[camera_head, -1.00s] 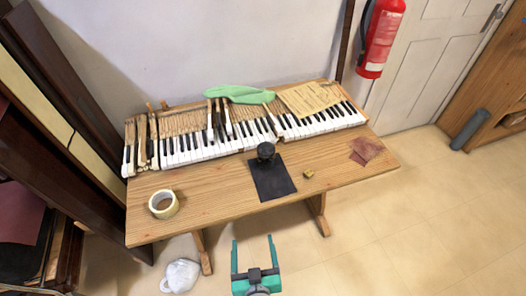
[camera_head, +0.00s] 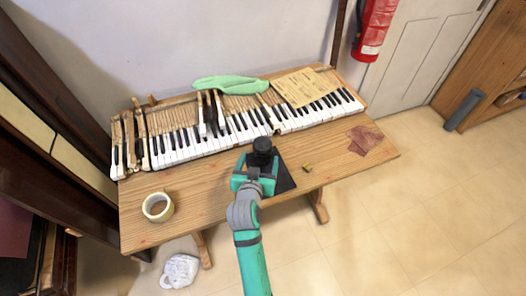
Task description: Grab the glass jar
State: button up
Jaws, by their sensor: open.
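A small dark jar with a black round top (camera_head: 262,145) stands on the wooden table, at the back of a black mat (camera_head: 284,180). It is the only jar-like thing in view; its glass cannot be made out. My teal gripper (camera_head: 259,163) is over the mat, right at the near side of the jar, with its jaws open. The gripper hides the lower part of the jar and much of the mat. I cannot tell whether the fingers are on both sides of the jar or touch it.
A piano keyboard (camera_head: 185,145) lies along the back of the table (camera_head: 215,207), with a green cloth (camera_head: 230,86) and paper (camera_head: 300,87) on it. A tape roll (camera_head: 158,207) is at left, a small yellowish block (camera_head: 307,168) and reddish sheets (camera_head: 365,138) at right. Bare tabletop lies between.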

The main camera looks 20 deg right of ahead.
aim_at(260, 156)
jog(key=shift+x, duration=1.5)
jog(key=shift+f+x, duration=0.15)
jog(key=shift+x, duration=1)
jog(key=shift+f+x, duration=0.2)
jog(key=shift+x, duration=0.9)
jog(key=shift+s, duration=0.15)
jog(key=shift+c, duration=0.7)
jog(key=shift+r, duration=0.1)
jog(key=c, duration=1.3)
